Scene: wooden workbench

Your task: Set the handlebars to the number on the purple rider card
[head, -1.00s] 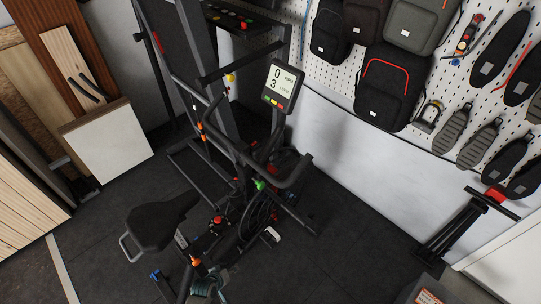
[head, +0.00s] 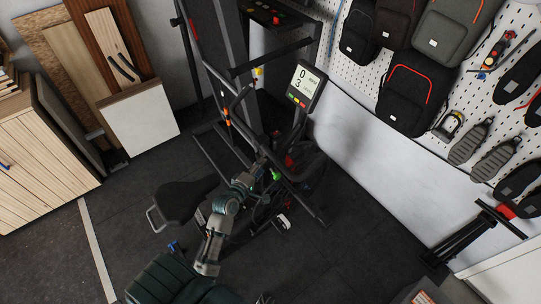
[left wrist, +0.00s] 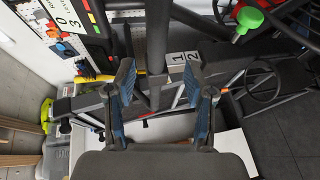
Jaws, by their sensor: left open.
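The exercise bike has dark handlebars (head: 298,178) below a display (head: 306,86) that reads 0 and 3. The display also shows at the upper left of the left wrist view (left wrist: 66,17). My left gripper (head: 261,166) is at the bike's middle, by the handlebar stem; its tips are hard to make out there. In the left wrist view my left gripper (left wrist: 160,80) is open, with blue-padded fingers apart and a dark post between or beyond them. A pale number plate (left wrist: 183,63) with 1 and 2 shows by the post. I see no purple card. My right gripper is out of view.
A green knob (head: 276,175) sits close beside my left gripper; it also shows in the left wrist view (left wrist: 249,18). The saddle (head: 188,199) is to the left. Backpacks (head: 408,88) hang on the pegboard.

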